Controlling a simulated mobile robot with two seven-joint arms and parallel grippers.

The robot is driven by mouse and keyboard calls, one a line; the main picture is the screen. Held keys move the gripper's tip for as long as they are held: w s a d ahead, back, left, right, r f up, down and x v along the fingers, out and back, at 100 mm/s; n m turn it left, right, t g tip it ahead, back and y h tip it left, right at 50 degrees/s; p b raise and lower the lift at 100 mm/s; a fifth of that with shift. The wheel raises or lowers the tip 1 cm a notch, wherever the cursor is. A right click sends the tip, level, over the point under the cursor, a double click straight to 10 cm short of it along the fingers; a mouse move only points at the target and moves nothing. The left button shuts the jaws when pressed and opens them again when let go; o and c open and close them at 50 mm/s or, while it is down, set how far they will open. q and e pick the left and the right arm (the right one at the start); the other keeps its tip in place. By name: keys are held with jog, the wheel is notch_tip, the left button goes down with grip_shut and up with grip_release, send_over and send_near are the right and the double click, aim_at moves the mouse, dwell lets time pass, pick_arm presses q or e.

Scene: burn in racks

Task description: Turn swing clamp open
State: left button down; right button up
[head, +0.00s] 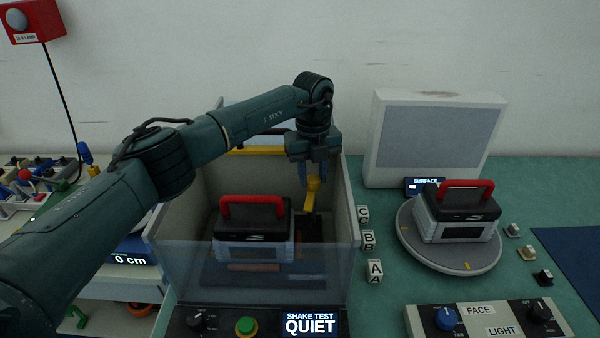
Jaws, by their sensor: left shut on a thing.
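The swing clamp (312,193) is a yellow arm inside the shake test box (350,215). It stands to the right of a grey and black unit with a red handle (253,220). My left gripper (314,175) reaches down into the box from above. Its fingers are shut on the upper end of the yellow clamp. The clamp's lower end is partly dark and hard to see. The clear front panel of the box stands in front of the lower part of the unit. My right gripper is not in view.
A second red-handled unit (458,212) rests on a round turntable (408,245) at the right. Lettered blocks (369,240) stand beside the box. A yellow bar crosses the box's back edge. A control panel (490,318) is at front right, and a crowded rack (35,185) at left.

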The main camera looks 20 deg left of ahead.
aim_at(311, 179)
pick_arm(q)
jog(key=shift+n, duration=0.9)
jog(key=c, duration=1)
grip_release()
notch_tip(311, 179, up, 13)
jog(key=shift+s+a+r+b, duration=0.1)
jog(key=shift+a+r+b, duration=0.05)
jog(key=shift+b, duration=0.55)
